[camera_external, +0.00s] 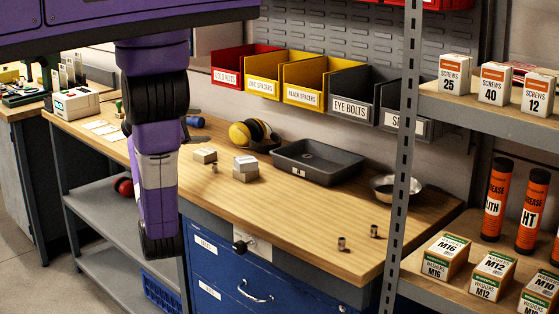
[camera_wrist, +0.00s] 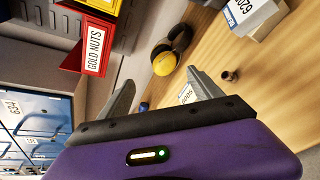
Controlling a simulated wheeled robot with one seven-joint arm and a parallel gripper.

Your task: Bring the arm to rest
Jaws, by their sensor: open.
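My arm (camera_external: 158,165) hangs down in front of the left part of the workbench in the external view. Its fingers cannot be made out there. In the wrist view my gripper (camera_wrist: 160,80) is open, with its two grey fingers well apart and nothing held between them.
The wooden workbench (camera_external: 320,243) carries small boxes (camera_external: 246,168), yellow ear muffs (camera_external: 240,134), a dark tray (camera_external: 318,166), a bowl (camera_external: 384,190) and small metal parts. Bins (camera_external: 304,84) hang on the wall behind. A shelf upright (camera_external: 404,150) and stocked shelves stand at right.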

